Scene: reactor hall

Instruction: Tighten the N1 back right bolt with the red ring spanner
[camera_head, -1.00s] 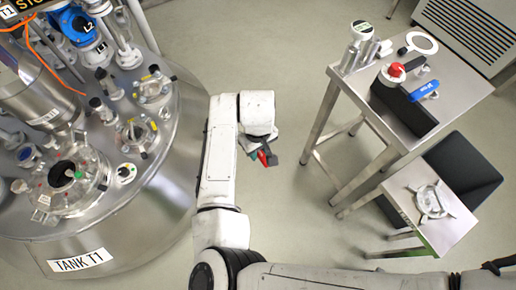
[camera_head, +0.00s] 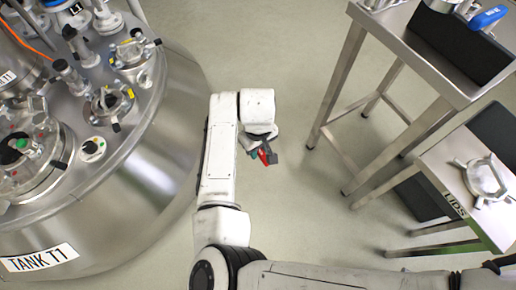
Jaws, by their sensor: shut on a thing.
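My gripper (camera_head: 262,147) hangs at the end of my white arm, over open floor between the tank and the tables. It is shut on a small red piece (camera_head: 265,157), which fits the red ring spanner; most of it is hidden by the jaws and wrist. Tank T1 (camera_head: 150,190) stands at the left, apart from the gripper. Its top carries several clamped glass-covered ports, one at the back (camera_head: 133,52), one in the middle (camera_head: 110,103) and a large one at the left (camera_head: 25,150). I cannot read an N1 label or make out the back right bolt.
A steel table (camera_head: 420,50) at upper right bears a black holder (camera_head: 458,45) with a blue-handled tool (camera_head: 488,17). A lower stand (camera_head: 450,205) marked LIDS bears a round metal lid (camera_head: 485,182). The floor between tank and tables is clear.

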